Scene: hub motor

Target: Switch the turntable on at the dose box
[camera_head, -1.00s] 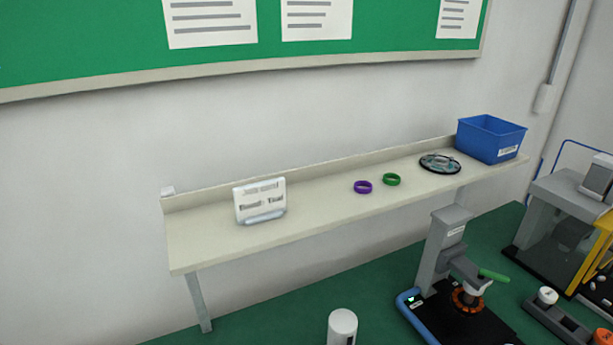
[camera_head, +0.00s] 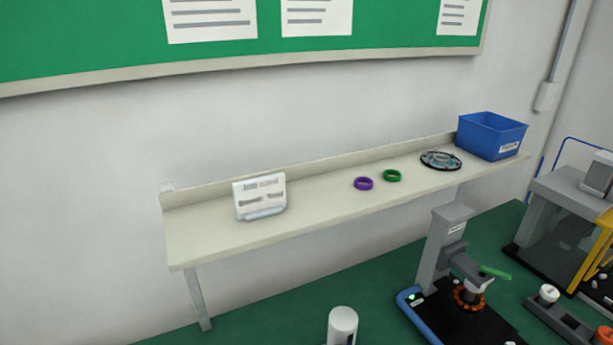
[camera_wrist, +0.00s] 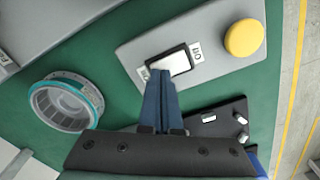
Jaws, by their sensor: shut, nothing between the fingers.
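A light grey box (camera_wrist: 218,66) on the green bench top fills the upper middle of the wrist view; I take it for the dose box. It carries a rocker switch (camera_wrist: 174,63) in a dark frame, with an ON label (camera_wrist: 196,51) on its right side, and a round yellow button (camera_wrist: 244,38). The label on the switch's other side is partly hidden. My gripper (camera_wrist: 158,74) is shut and empty, with its fingertips over the near edge of the switch; I cannot tell whether they touch. The head view does not show my gripper or this switch. I cannot identify the turntable with certainty.
A round part with a teal rim (camera_wrist: 67,102) lies left of my fingers. A black unit with knobs (camera_wrist: 220,123) is close on their right. In the head view, a grey press-like stand (camera_head: 447,250) and a shelf with a blue bin (camera_head: 491,137) stand away.

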